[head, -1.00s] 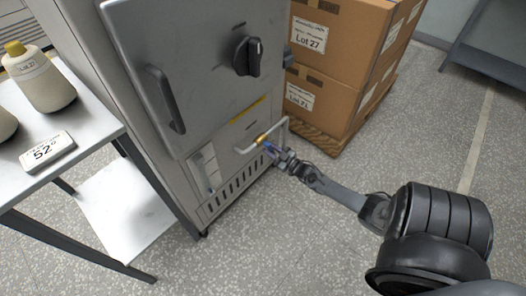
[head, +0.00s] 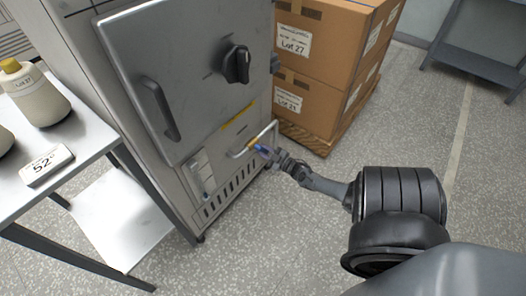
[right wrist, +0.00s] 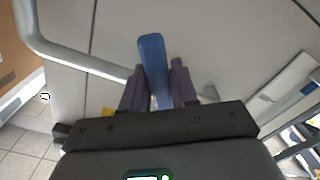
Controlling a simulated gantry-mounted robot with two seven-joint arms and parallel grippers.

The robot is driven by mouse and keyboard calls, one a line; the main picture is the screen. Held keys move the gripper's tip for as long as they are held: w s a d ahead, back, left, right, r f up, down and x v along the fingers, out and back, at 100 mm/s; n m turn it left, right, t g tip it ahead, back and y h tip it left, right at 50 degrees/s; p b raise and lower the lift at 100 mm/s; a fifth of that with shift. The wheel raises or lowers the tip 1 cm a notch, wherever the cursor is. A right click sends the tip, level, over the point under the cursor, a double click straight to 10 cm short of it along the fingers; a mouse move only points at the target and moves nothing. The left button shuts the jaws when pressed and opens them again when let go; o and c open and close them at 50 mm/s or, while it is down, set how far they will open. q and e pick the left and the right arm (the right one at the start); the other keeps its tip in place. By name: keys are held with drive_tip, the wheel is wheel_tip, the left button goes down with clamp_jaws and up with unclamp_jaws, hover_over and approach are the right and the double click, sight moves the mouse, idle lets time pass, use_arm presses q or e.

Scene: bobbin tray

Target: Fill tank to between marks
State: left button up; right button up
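The grey steel cabinet (head: 190,75) stands left of centre. A pale panel with a narrow upright gauge (head: 203,176) is low on its front; its level and marks are too small to read. Beside it a bent pipe has a brass valve (head: 253,146) with a blue lever (right wrist: 153,62). My right gripper (head: 268,153) is at this valve. In the right wrist view its two fingers (right wrist: 157,82) flank the blue lever closely and appear shut on it, with the lever's end sticking out beyond them. My left gripper is not in view.
A table (head: 95,140) at the left carries cone-shaped bobbins (head: 38,97) and a display reading 52 (head: 46,165). Stacked cartons (head: 318,100) stand on a pallet behind the valve. A black dial (head: 237,64) and door handle (head: 160,108) project from the cabinet. Floor at the front is clear.

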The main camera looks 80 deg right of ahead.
drive_tip(key=o, duration=0.3)
drive_tip(key=shift+o, duration=0.2)
drive_tip(key=shift+s+a+r+p, duration=0.1)
drive_tip(key=shift+s+a+p, duration=0.1)
drive_tip(key=shift+s+p, duration=0.25)
drive_tip(key=p+v, duration=0.3)
drive_tip(key=v, duration=0.6)
drive_tip(key=shift+s, duration=0.35)
drive_tip(key=shift+a, duration=0.1)
